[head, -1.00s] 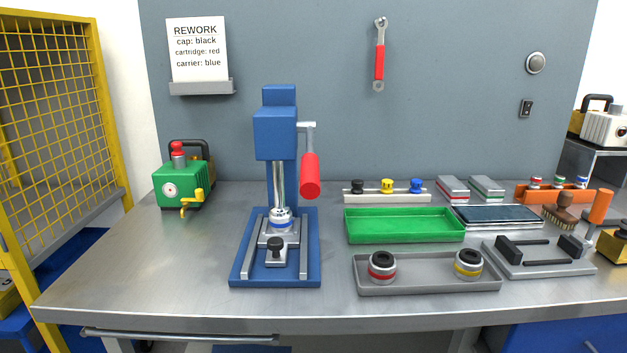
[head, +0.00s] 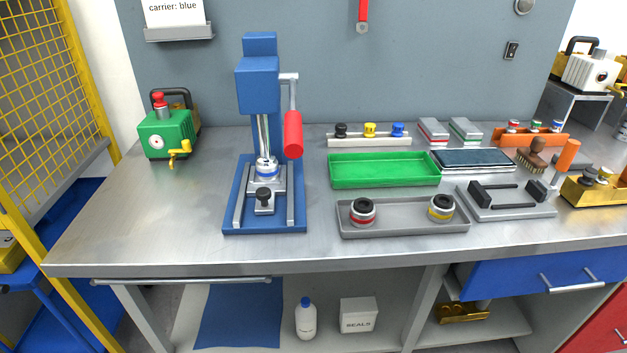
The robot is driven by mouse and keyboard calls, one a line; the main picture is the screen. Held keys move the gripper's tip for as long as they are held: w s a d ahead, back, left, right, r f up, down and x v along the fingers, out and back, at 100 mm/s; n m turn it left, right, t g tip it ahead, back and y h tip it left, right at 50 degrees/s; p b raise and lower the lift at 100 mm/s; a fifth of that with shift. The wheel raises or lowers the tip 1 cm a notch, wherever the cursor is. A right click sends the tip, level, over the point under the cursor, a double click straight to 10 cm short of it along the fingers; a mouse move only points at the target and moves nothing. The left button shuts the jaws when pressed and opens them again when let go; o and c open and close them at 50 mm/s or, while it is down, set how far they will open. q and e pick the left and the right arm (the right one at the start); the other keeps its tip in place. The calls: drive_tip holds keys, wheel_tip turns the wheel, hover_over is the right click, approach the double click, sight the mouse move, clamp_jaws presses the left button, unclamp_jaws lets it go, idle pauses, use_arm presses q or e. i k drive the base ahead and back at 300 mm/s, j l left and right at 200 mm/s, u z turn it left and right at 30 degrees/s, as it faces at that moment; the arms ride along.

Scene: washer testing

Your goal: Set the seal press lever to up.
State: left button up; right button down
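The blue seal press (head: 259,90) stands upright on the left half of the steel workbench. Its lever, a grey arm with a red grip (head: 293,135), hangs down on the press's right side, so the lever is down. A small silver part with a blue band (head: 266,168) sits on the press's carriage under the ram. A black knob (head: 263,194) is at the front of the carriage. Neither of my grippers is in the head view.
A green pump (head: 165,135) stands left of the press. To its right are a green tray (head: 385,181) and a grey tray (head: 402,229) holding two ringed cylinders. The bench front (head: 180,268) has a rail handle. Bare bench lies left of the press.

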sight(293, 141)
drive_tip(key=z, duration=0.5)
drive_tip(key=j+z, duration=0.35)
drive_tip(key=k+j+z, duration=0.2)
drive_tip(key=j+z, duration=0.15)
drive_tip(key=k+j+z, duration=0.1)
drive_tip(key=j, duration=0.25)
drive_tip(key=k+j, duration=0.15)
drive_tip(key=j, duration=0.15)
drive_tip(key=k+j+z, duration=0.15)
drive_tip(key=j, duration=0.15)
drive_tip(key=i+j, duration=0.1)
drive_tip(key=j, duration=0.6)
drive_tip(key=i+z, duration=0.05)
